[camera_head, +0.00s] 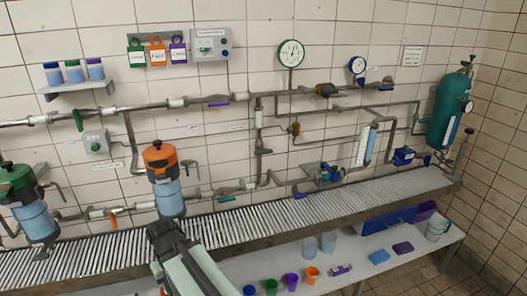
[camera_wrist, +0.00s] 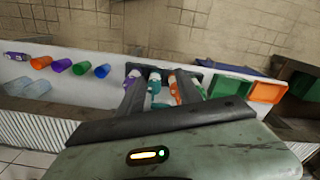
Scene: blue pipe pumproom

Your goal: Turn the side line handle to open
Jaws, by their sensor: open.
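Several coloured valve handles sit on the pipes in the head view. There is a green handle (camera_head: 78,120) hanging at the upper left and a purple handle (camera_head: 218,99) on the upper line. An orange handle (camera_head: 112,219) and a teal handle (camera_head: 227,198) are on the lower line. The labels are too small to read, so I cannot tell which is the side line handle. My gripper (camera_head: 168,238) is in front of the conveyor, below the orange-topped filter (camera_head: 161,162). In the wrist view my gripper (camera_wrist: 157,80) has its fingers apart with nothing held between them, and no handle shows there.
A roller conveyor (camera_head: 330,205) runs along the wall under the pipes. A lower bench holds coloured cups (camera_head: 292,281) and a blue crate (camera_head: 388,219). A green tank (camera_head: 448,112) stands at the right.

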